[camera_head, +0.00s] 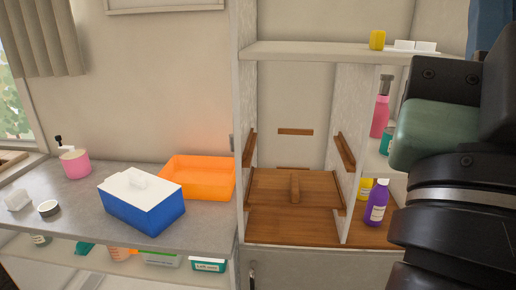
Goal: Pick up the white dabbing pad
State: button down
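Two white pieces (404,44) lie side by side on the top shelf at the right, and these could also be pads; I cannot tell for sure which is meant. My arm fills the right edge, close to the camera, and covers part of the shelving. My gripper's fingertips do not show, so its opening and anything in it are hidden.
On the counter (85,228) stand a blue box with white lid (145,212), an orange tray (197,180), a pink pot (75,164) and a small round tin (49,208). A yellow item (377,40) is on the top shelf (310,52). A purple bottle (376,205) stands lower right.

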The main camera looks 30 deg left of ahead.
aim_at(17, 201)
jog(key=u, duration=0.45)
jog(key=j+u, duration=0.1)
jog(key=u, duration=0.75)
jog(key=i+u, duration=0.1)
jog(key=u, duration=0.3)
jog(key=j+u, duration=0.1)
jog(key=u, duration=0.35)
jog(key=i+j, duration=0.15)
jog(key=i, duration=0.25)
jog(key=i+j+u, duration=0.15)
jog(key=i, duration=0.25)
